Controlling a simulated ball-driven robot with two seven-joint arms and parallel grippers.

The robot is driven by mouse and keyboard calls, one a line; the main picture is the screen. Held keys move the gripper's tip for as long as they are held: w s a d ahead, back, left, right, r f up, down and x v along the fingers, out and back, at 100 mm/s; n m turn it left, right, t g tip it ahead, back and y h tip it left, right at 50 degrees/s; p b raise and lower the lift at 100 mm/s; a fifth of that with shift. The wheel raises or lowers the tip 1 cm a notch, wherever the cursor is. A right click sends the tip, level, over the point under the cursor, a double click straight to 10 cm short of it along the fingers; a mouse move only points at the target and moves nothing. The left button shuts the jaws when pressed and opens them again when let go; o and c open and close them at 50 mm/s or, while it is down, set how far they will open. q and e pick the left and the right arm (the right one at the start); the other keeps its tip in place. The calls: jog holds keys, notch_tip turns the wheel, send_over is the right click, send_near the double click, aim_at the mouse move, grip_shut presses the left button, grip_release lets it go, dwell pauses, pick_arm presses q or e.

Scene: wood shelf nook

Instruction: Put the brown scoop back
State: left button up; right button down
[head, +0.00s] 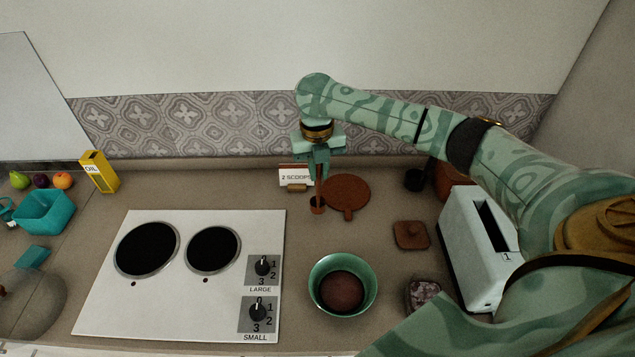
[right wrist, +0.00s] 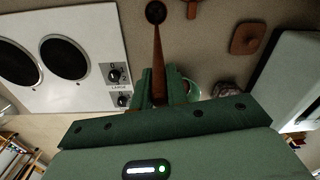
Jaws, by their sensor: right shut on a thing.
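The brown scoop (head: 317,204) hangs below my right gripper (head: 319,172), cup end down, handle upright between the fingers. In the right wrist view the scoop's handle (right wrist: 157,55) runs from my right gripper (right wrist: 158,88) to the round cup at the top edge. The gripper is shut on the handle. The scoop is beside the white "2 SCOOPS" card (head: 296,178) and left of a flat round brown piece (head: 347,192). I cannot tell whether the cup touches the counter. A green bowl (head: 342,262) with brown contents stands nearer. My left gripper is not in view.
A white cooktop (head: 180,310) with two dark burners lies left. A white toaster (head: 468,265), a brown square lid (head: 410,235) and a black cup (head: 414,180) are right. A yellow oil carton (head: 100,172) and teal basket (head: 45,212) stand far left. The patterned wall is close behind.

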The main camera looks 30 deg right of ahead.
aim_at(318, 187)
jog(key=shift+w+f, duration=0.15)
jog(key=shift+f, duration=0.15)
notch_tip(318, 187, down, 3)
jog(key=shift+w+f+b, duration=0.15)
jog(key=shift+b, duration=0.25)
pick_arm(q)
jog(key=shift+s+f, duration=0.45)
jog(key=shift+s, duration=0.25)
pick_arm(e)
jog(key=c, duration=1.4)
grip_release()
jog(key=shift+d, duration=0.1)
